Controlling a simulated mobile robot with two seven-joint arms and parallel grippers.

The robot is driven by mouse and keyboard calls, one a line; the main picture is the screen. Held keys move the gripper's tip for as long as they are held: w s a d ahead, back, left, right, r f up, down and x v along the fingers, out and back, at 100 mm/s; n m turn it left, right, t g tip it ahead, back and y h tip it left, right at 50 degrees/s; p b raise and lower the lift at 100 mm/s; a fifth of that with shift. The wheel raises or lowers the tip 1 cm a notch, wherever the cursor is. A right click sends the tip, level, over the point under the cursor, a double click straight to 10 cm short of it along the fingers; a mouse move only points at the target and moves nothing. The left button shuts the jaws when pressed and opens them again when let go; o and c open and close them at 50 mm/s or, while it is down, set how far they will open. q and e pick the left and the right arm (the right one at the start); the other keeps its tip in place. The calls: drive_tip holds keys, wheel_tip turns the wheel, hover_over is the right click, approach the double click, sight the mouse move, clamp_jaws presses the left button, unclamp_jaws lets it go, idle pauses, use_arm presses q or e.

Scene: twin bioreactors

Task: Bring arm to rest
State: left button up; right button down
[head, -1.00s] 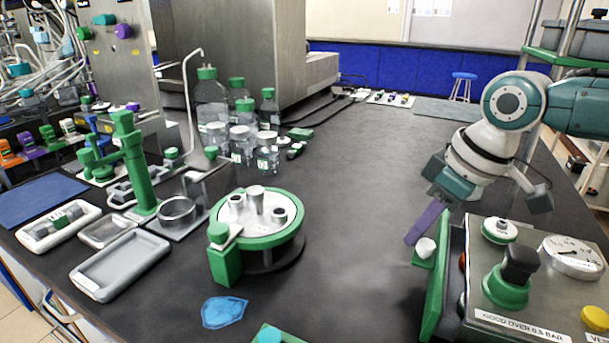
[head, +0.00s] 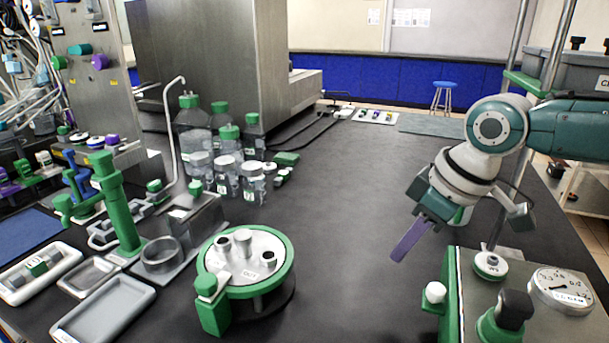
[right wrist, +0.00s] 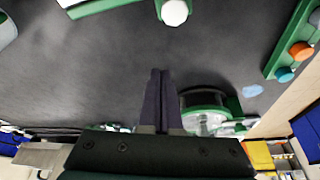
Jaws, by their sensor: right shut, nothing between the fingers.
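My right gripper (head: 408,243) is in the head view at the right, above the dark bench. Its purple fingers are together and point down and to the left, with nothing between them. In the right wrist view the two fingers (right wrist: 158,85) lie side by side over bare bench top. The gripper is apart from the gauge panel (head: 545,288) below and to its right. My left gripper is in neither view.
A round green-rimmed stand (head: 245,262) is on the bench left of the gripper. Glass bottles with green caps (head: 192,123) stand farther back. Shallow trays (head: 103,313) lie at the left front. The bench middle (head: 345,200) is clear.

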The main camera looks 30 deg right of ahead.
drive_tip(key=s+v, duration=0.1)
drive_tip(key=v, duration=0.7)
drive_tip(key=s+a+f+n+y+p, duration=0.1)
drive_tip(key=s+a+f+p, duration=0.1)
drive_tip(key=s+a, duration=0.35)
drive_tip(key=s+a+f+n+p, duration=0.1)
drive_tip(key=s+a+f, duration=0.1)
drive_tip(key=a, duration=0.6)
drive_tip(key=s+a+r+m+h+p, duration=0.1)
drive_tip(key=s+r+m+h+p, duration=0.2)
drive_tip(key=s, duration=0.7)
use_arm(q)
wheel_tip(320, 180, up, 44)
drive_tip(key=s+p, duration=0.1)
drive_tip(key=p, duration=3.6)
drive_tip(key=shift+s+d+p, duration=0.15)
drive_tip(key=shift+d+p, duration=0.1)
drive_tip(key=shift+p, duration=0.05)
use_arm(e)
wheel_tip(320, 180, up, 39)
drive_tip(key=m, duration=0.1)
drive_tip(key=shift+s+y, duration=0.15)
drive_tip(key=shift+y, duration=0.25)
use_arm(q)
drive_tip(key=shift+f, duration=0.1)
use_arm(e)
drive_tip(key=shift+d+r, duration=0.1)
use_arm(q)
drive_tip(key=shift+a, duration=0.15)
